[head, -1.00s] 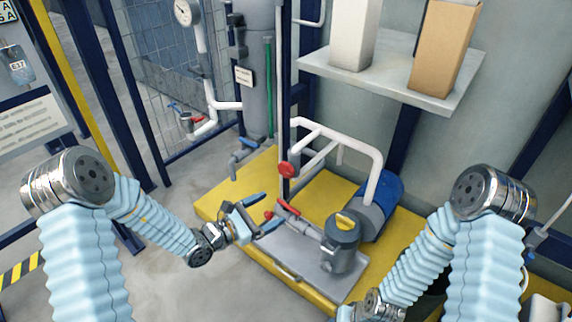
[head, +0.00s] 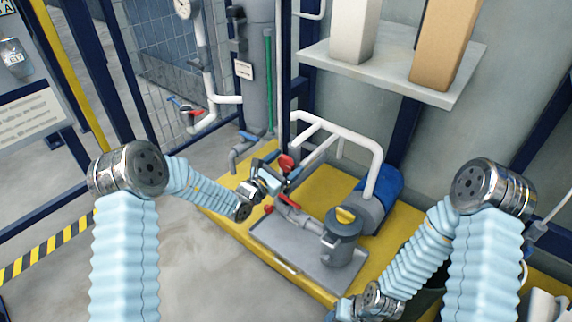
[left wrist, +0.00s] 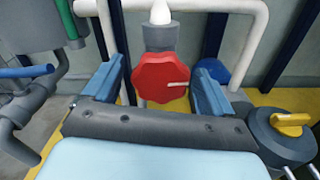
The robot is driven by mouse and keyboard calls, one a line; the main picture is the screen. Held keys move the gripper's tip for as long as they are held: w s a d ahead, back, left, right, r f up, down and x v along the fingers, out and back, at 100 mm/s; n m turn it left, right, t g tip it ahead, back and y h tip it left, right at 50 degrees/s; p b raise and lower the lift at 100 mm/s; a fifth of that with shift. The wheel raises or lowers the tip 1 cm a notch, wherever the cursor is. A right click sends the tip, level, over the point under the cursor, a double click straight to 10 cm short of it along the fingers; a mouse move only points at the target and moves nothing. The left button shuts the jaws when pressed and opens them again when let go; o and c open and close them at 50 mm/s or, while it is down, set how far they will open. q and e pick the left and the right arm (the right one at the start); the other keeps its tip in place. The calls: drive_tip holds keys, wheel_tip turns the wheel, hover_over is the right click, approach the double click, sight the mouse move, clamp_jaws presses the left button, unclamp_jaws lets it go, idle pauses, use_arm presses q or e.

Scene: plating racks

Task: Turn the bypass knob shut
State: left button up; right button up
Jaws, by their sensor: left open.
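The red knob (head: 286,163) sits on white pipework above the yellow platform. In the left wrist view it is a scalloped red knob (left wrist: 158,75) with a pale line on its right side, facing me. My left gripper (head: 275,173) is at the knob in the head view. In the left wrist view its blue fingers (left wrist: 159,84) are spread wide, one on each side of the knob, with gaps between. They look apart from it; I cannot tell how far the tips reach along its depth.
A grey pump pot with a yellow top (head: 345,217) stands on a grey tray, with a red-handled valve (head: 287,201) beside it. A blue motor (head: 380,188) is behind. White pipes (head: 345,127) arch over. A shelf (head: 390,68) hangs above right.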

use_arm(q)
drive_tip(key=shift+w+d, duration=0.15)
drive_tip(key=shift+w, duration=0.05)
drive_tip(key=c, duration=1)
drive_tip(key=n+p, duration=0.2)
drive_tip(key=n, duration=0.2)
drive_tip(key=shift+r, duration=0.2)
drive_tip(key=shift+n, duration=0.5)
drive_tip(key=shift+f+n, duration=0.2)
drive_tip(key=shift+n, duration=0.2)
